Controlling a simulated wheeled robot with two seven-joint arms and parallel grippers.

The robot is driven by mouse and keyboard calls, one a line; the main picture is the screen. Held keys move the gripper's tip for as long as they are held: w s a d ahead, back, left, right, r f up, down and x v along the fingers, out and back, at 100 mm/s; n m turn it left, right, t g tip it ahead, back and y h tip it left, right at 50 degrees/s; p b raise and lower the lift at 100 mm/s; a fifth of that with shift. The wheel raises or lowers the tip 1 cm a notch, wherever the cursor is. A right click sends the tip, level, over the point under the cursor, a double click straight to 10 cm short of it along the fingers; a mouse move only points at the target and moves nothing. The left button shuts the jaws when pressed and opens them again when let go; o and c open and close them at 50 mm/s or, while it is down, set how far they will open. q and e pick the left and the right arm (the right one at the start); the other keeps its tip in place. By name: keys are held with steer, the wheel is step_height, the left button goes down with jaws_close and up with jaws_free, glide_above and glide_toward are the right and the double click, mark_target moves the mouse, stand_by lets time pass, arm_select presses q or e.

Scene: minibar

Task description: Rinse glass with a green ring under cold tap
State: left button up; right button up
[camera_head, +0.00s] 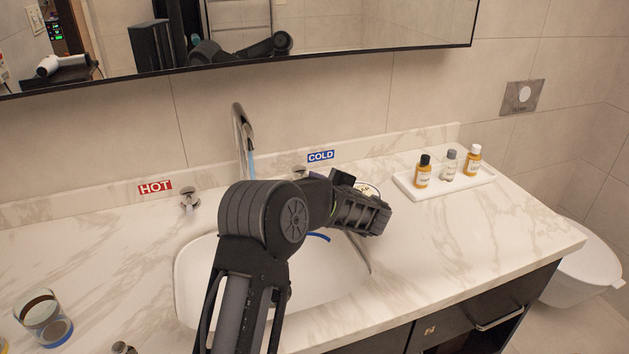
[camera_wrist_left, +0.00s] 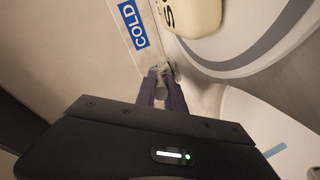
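No glass with a green ring shows clearly in either view. A clear glass (camera_head: 42,312) with a blue band at its base stands on the counter at the far left. The cold tap (camera_head: 299,172) is beside the blue COLD label, largely behind my left arm. A thin bluish stream of water (camera_head: 251,165) runs from the spout (camera_head: 238,125). In the left wrist view my left gripper (camera_wrist_left: 162,88) has its fingers on both sides of the cold tap's knob, seemingly touching it. The head view hides these fingertips. My right gripper is out of view.
The white sink (camera_head: 195,270) lies below my arm, with a blue strip (camera_head: 318,236) in it. A cream soap (camera_wrist_left: 192,15) sits right of the tap. A tray (camera_head: 405,184) with 3 bottles is farther right. The hot tap (camera_head: 189,199) is left. The counter's right front is clear.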

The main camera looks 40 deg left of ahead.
arm_select(q)
steer(key=o, duration=0.4)
steer(key=shift+o, duration=0.2)
steer(key=v, duration=0.8)
steer(key=shift+b, duration=0.3)
steer(key=shift+a+r, duration=0.1)
steer(key=shift+r, duration=0.05)
